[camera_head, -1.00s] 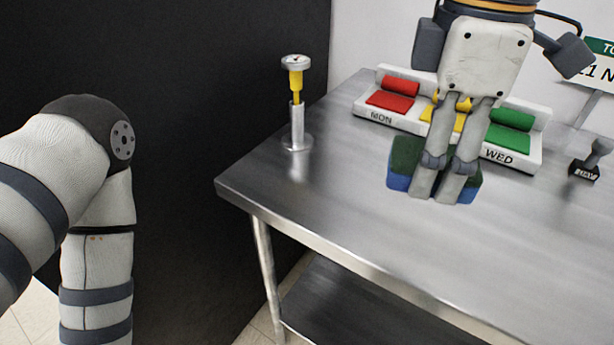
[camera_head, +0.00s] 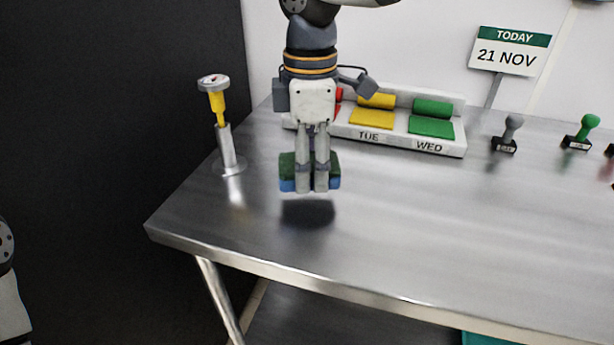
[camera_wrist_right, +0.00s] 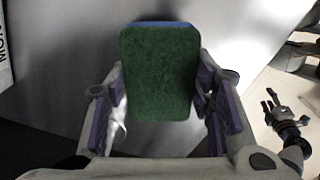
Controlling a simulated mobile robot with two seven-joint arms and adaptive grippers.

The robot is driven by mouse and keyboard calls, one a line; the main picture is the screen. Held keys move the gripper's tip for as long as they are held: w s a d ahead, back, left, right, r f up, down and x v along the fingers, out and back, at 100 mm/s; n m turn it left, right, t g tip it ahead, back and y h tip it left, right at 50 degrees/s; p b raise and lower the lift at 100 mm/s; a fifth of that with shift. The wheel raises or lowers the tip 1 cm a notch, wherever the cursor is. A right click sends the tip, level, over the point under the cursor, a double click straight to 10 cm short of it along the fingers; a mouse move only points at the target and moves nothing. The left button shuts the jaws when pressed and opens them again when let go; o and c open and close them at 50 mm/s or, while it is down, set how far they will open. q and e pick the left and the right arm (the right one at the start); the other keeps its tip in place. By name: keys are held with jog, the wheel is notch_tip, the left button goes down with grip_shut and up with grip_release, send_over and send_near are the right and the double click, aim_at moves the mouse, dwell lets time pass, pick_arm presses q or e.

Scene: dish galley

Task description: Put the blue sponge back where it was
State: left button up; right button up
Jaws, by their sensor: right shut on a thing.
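The blue sponge (camera_head: 286,184) has a dark green scouring top. My right gripper (camera_head: 312,188), pointing down, is shut on it and holds it above the steel table (camera_head: 420,230); a dark shadow lies on the tabletop below, apart from it. In the right wrist view the sponge's green face (camera_wrist_right: 160,75) fills the space between the fingers, with a thin blue edge at the top. My left arm shows only at the left edge of the head view. In the right wrist view, my left gripper (camera_wrist_right: 271,107) appears small at the right, its fingers apart.
A rack (camera_head: 440,148) labelled TUE and WED, with coloured pads and rolls, stands behind my right gripper, which partly hides its red section. A yellow-bodied plunger stand (camera_head: 226,150) is at left. Stamps (camera_head: 505,146) and a date sign (camera_head: 508,52) are at right. The front tabletop is clear.

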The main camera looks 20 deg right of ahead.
notch_tip(320, 180, down, 3)
jog(key=shift+w+f, duration=0.1)
jog(key=shift+f, duration=0.15)
jog(key=o, duration=1.1)
jog(key=shift+o, duration=0.2)
notch_tip(320, 180, up, 12)
jog(key=shift+r, duration=0.2)
